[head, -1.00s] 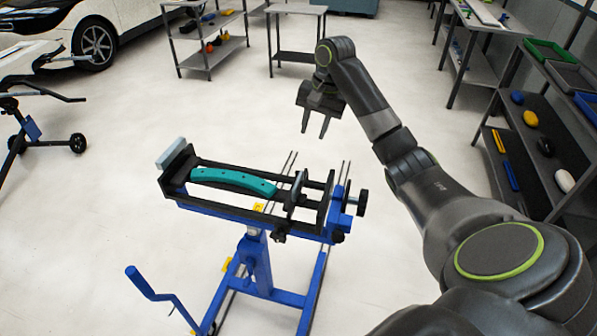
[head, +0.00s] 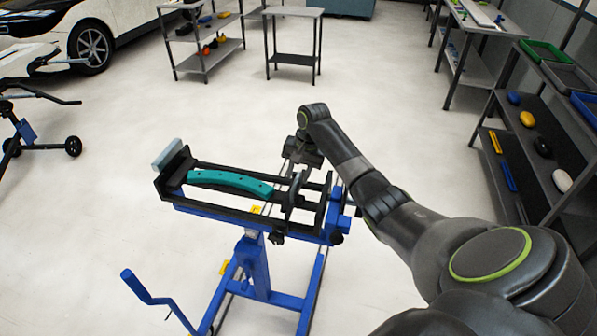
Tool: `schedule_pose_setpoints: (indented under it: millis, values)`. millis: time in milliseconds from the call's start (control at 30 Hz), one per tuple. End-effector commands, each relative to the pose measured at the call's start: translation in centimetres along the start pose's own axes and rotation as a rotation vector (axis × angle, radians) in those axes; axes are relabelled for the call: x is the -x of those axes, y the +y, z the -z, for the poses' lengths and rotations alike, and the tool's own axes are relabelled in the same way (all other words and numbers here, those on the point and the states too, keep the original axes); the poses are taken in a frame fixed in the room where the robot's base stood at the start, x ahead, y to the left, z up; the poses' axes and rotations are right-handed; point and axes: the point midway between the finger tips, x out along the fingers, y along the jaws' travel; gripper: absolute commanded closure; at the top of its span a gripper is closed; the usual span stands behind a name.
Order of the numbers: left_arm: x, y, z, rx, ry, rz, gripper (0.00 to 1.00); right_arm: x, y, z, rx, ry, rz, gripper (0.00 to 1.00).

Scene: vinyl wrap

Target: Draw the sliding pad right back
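A blue stand (head: 256,262) carries a black clamp frame (head: 215,209). A teal curved part (head: 230,181) lies lengthwise in the frame. A dark upright sliding pad (head: 295,191) stands across the rails near the right end, close to the teal part's right end. A pale blue block (head: 167,154) sits at the frame's left end. My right gripper (head: 301,168) points down over the rails, right at the sliding pad. Its fingertips blend into the dark pad, so I cannot tell whether they touch or grip it. My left gripper is out of view.
A crank handle (head: 143,285) sticks out at the stand's lower left. A shelf rack (head: 530,150) with coloured items stands at the right. A small table (head: 292,58) and a car (head: 90,40) are farther back. The floor around the stand is clear.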

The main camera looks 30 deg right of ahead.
Motion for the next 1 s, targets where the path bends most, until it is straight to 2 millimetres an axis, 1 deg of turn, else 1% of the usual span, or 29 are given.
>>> schedule_pose_setpoints:
  millis: [267, 367, 533, 867, 1000]
  values:
    - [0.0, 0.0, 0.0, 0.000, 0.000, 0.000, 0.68, -0.2, 0.0, 0.0, 0.000, 0.000, 0.001, 0.67]
    - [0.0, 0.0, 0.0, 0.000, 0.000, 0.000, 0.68, -0.2, 0.0, 0.0, 0.000, 0.000, 0.001, 0.78]
    - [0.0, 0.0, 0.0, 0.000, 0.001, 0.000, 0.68, -0.2, 0.0, 0.0, 0.000, 0.000, 0.001, 1.00]
    - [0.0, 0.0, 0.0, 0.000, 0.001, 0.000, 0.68, -0.1, 0.1, 0.1, 0.000, 0.000, 0.000, 1.00]
    - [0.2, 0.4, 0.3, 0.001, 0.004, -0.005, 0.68, 0.1, 1.2, 1.5, -0.002, 0.001, -0.003, 1.00]
